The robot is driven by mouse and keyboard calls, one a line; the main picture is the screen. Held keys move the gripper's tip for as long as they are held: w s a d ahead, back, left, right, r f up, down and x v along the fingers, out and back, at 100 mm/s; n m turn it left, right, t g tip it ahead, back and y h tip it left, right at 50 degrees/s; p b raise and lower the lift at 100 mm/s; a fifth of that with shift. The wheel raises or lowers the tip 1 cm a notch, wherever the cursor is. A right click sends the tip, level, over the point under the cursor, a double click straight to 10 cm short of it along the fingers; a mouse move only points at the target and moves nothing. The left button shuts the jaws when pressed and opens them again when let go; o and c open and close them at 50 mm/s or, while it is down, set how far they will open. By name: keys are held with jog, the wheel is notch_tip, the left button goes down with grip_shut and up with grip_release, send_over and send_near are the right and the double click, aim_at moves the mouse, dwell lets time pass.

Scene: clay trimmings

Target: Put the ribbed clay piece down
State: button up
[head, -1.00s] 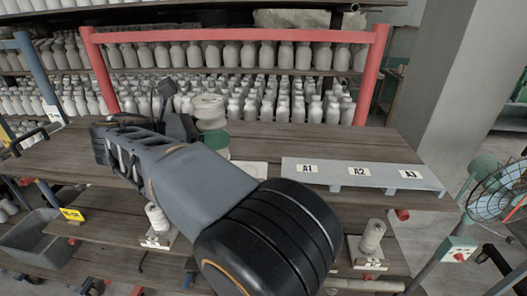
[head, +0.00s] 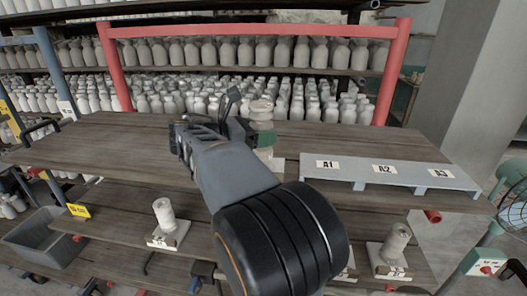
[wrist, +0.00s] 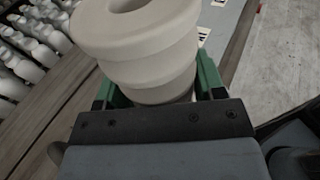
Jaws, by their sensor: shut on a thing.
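The ribbed clay piece (head: 261,109) is pale, round and stacked in ridges, with a hole in its top. It shows large in the wrist view (wrist: 140,55). My gripper (wrist: 158,88) is shut on its lower part, with a green finger on each side. In the head view my gripper (head: 262,138) is above the back of the wooden bench, left of the grey raised shelf (head: 350,176) labelled A1, A2 and A3. The piece looks roughly upright. Its underside and any gap to the bench are hidden.
The grey shelf's top is empty. The wooden bench (head: 110,150) is clear to the left. Similar clay pieces stand on lower stands at left (head: 164,214) and right (head: 396,243). A red frame (head: 255,29) and rows of pale bottles (head: 180,100) are behind.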

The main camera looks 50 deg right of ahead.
jog(key=shift+d+f+b, duration=0.3)
jog(key=shift+f+b, duration=0.15)
notch_tip(320, 180, down, 3)
jog(key=b, duration=0.4)
jog(key=shift+d, duration=0.1)
jog(key=o, duration=1.4)
jog(key=shift+f, duration=0.15)
